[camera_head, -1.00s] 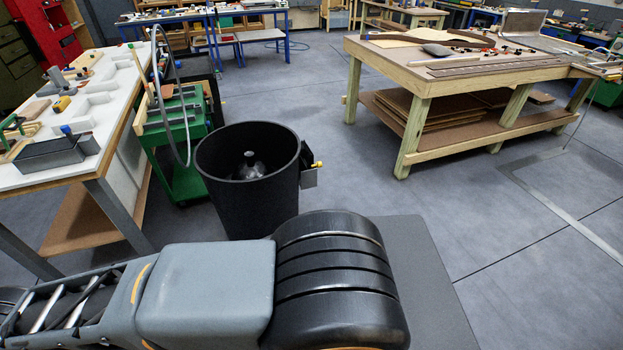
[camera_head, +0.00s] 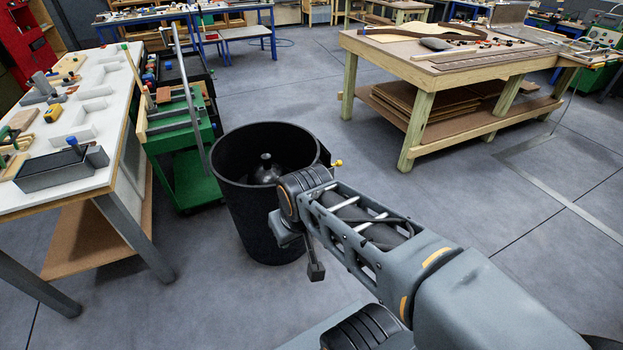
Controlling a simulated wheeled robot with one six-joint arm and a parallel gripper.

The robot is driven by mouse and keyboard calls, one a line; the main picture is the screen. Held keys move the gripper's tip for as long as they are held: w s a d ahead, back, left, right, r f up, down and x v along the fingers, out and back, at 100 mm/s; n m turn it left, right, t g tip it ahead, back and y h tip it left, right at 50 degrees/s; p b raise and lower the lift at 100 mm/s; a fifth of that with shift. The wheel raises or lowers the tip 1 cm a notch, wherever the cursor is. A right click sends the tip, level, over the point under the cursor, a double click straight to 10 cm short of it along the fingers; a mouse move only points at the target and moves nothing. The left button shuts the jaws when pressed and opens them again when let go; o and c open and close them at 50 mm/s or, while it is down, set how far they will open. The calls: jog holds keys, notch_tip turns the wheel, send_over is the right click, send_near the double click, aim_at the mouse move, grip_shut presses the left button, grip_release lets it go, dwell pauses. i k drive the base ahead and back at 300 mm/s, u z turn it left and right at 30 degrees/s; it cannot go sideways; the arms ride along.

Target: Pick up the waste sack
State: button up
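The waste sack (camera_head: 265,171) is dark and shiny with a gathered knob on top. It sits low inside a round black bin (camera_head: 250,222), so only its upper part shows above the inner floor of the bin. The bin stands upright on the floor. My arm reaches in from the lower right, and its wrist covers part of the bin's right side. My gripper (camera_head: 315,270) hangs in front of the bin's lower right, outside it and apart from the sack. Its fingers are small and seen edge-on, so their opening cannot be told.
A green trolley (camera_head: 184,180) with tools stands close to the bin's left. A white-topped bench (camera_head: 97,106) is further left. A wooden table (camera_head: 490,69) stands at the right. A yellow-knobbed fitting (camera_head: 338,163) is at the bin's right. The grey floor at right is clear.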

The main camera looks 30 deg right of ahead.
aim_at(267, 173)
jog(key=z, duration=0.15)
jog(key=i, duration=1.65)
